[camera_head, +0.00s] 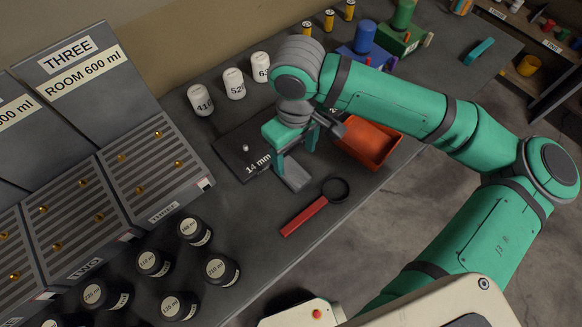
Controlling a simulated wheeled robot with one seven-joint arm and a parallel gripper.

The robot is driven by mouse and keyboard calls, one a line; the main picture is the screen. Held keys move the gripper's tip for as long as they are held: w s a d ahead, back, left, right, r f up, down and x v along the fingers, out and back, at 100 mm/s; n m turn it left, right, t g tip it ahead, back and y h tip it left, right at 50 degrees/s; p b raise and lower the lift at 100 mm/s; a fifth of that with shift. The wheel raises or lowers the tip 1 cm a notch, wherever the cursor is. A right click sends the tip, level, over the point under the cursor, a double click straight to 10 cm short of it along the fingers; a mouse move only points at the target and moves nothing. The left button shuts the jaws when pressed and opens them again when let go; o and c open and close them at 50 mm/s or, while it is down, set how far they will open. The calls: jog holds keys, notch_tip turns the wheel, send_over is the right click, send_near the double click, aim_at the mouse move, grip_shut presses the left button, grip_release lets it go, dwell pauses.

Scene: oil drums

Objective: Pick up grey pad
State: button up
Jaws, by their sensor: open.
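The grey pad (295,178) is a small flat grey block on the dark table, close to the front edge of a black plate marked "14 mm" (257,167). My gripper (296,154) points down just above and behind the pad. Its two teal fingers are apart, with nothing seen held between them. The left finger and the gripper body hide the pad's far end. I cannot tell whether a finger touches the pad.
A red-handled magnifier (305,216) lies in front of the pad. An orange-red bin (370,143) stands to the right. White numbered canisters (234,83) stand behind. Several black labelled jars (195,231) and a slotted rack (150,172) fill the left.

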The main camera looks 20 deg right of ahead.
aim_at(292, 171)
jog(key=shift+w+a+f, duration=0.1)
jog(key=shift+a+f, duration=0.05)
jog(key=shift+f, duration=1.35)
jog(key=f, duration=0.3)
jog(key=shift+a+f, duration=0.2)
jog(key=shift+a, duration=0.05)
jog(key=shift+s+d+f, duration=0.1)
jog(key=shift+s+f, duration=0.15)
jog(key=shift+f, duration=0.3)
jog(key=c, duration=1.2)
jog(key=shift+w+r, duration=0.1)
